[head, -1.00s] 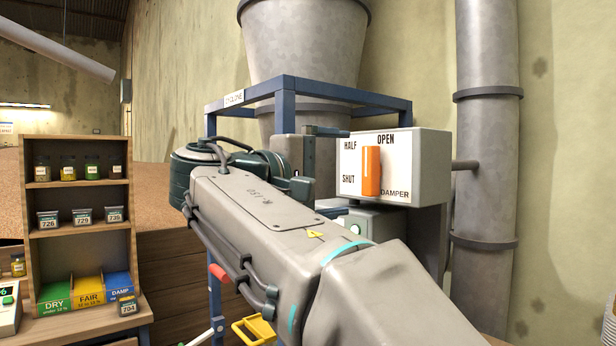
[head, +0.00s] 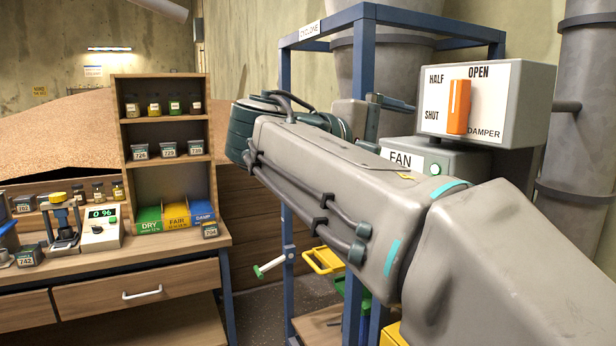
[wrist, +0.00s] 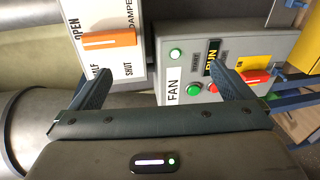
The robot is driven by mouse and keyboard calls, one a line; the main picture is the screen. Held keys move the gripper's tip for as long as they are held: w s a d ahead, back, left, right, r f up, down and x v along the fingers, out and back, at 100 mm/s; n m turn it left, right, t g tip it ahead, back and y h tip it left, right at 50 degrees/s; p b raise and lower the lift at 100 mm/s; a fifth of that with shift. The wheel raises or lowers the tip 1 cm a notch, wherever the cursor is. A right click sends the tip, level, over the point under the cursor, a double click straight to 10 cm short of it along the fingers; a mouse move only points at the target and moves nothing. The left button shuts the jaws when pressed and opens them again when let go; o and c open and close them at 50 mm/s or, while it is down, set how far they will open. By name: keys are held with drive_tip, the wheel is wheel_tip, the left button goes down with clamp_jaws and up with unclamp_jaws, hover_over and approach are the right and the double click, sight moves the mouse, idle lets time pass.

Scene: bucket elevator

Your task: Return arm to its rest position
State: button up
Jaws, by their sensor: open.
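My grey arm reaches across the middle of the head view toward the damper box and the fan box. My gripper (wrist: 162,74) is open and empty in the wrist view, its two dark fingers apart in front of the boxes. In the head view the gripper is partly hidden behind my arm. The orange damper handle (head: 458,107) stands upright in the head view, in line with OPEN. It also shows in the wrist view (wrist: 110,39), apart from the fingers.
The fan box (head: 447,160) sits below the damper box (head: 540,100), with a lit green lamp. The blue cyclone frame (head: 285,110) stands close beside my arm. A wooden shelf (head: 165,86) and bench with jars, tins and a drawer are at left.

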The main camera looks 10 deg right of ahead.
drive_tip(key=s+f+m+g+y+p, duration=0.1)
drive_tip(key=s+f+y, duration=0.3)
drive_tip(key=f, duration=0.7)
drive_tip(key=s+a+f+m+g+y+p, duration=0.1)
drive_tip(key=s+f+y, duration=0.4)
drive_tip(key=f, duration=0.7)
drive_tip(key=s+a+f+m+g+y+p, duration=0.1)
drive_tip(key=s+f+y, duration=0.4)
drive_tip(key=f, duration=0.6)
drive_tip(key=m+p, duration=0.1)
drive_tip(key=m, duration=0.1)
drive_tip(key=shift+a+f+m+g+y+p, duration=0.2)
drive_tip(key=shift+f+m+g+y+p, duration=0.1)
drive_tip(key=shift+m+g, duration=0.1)
